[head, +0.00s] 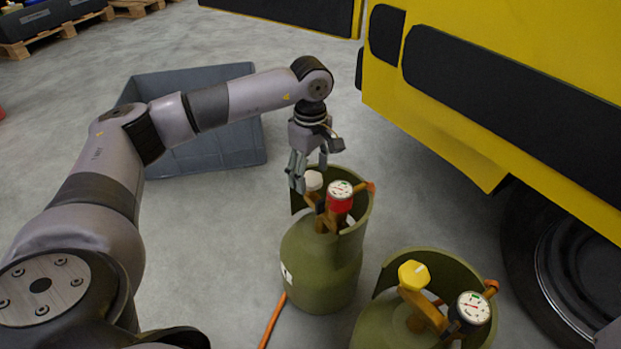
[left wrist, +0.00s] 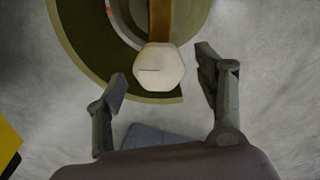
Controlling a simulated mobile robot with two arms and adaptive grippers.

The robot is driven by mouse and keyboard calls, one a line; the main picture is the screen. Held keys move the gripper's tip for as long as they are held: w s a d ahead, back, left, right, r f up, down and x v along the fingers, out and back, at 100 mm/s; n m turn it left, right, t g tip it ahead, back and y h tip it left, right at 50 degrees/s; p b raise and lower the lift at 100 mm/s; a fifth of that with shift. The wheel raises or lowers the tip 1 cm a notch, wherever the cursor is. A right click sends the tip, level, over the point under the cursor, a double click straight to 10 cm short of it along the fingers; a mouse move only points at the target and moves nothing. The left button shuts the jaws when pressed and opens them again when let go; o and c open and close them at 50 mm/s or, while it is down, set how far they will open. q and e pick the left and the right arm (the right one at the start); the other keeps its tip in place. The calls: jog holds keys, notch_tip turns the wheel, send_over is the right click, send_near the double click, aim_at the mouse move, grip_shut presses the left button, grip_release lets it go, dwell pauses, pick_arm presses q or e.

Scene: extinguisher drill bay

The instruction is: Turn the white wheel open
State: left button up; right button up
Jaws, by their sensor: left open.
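The white wheel (head: 313,180) is a small knob on top of an olive-green gas cylinder (head: 318,265) in the middle of the head view. In the left wrist view the white wheel (left wrist: 160,70) is many-sided with a dark line across its face. My left gripper (head: 310,180) is over the cylinder top, fingers pointing down. In the left wrist view its open fingers (left wrist: 165,85) stand on either side of the wheel, with a gap on both sides. A red-bodied gauge (head: 340,195) sits beside the wheel. My right gripper is not in view.
A second green cylinder (head: 385,325) with a yellow wheel (head: 413,275) and a dark gauge (head: 473,308) stands at the front right. A yellow vehicle (head: 480,110) with a black tyre is close on the right. A grey crate (head: 215,150) stands behind my left arm. An orange hose (head: 272,322) lies on the floor.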

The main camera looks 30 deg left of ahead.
pick_arm(q)
jog(key=shift+f, duration=0.35)
jog(key=shift+c, duration=0.3)
jog(key=c, duration=1.1)
